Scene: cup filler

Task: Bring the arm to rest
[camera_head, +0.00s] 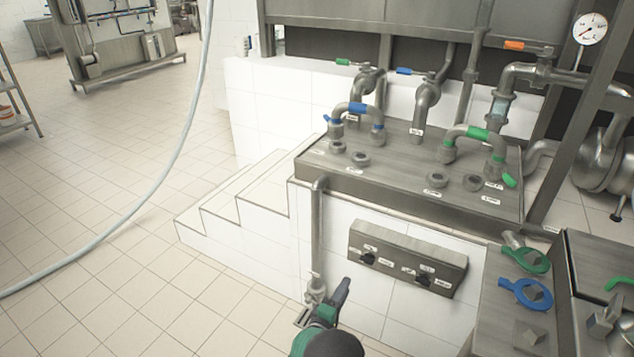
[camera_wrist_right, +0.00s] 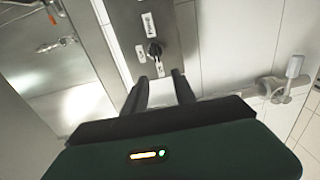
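My right gripper (camera_head: 325,301) is low in the middle of the head view, in front of the white tiled wall, below and left of the steel control panel. In the right wrist view its two dark fingers (camera_wrist_right: 160,78) are apart with nothing between them. They point toward a black knob (camera_wrist_right: 153,49) on the panel (camera_wrist_right: 146,20); a gap seems to lie between fingertips and knob. My left gripper is in neither view.
The control panel (camera_head: 407,258) carries two black knobs. A vertical pipe with a valve (camera_head: 317,240) stands close by the right gripper. A steel counter (camera_head: 505,310) with green and blue ring tools is at right. White steps (camera_head: 235,205) and open tiled floor lie left.

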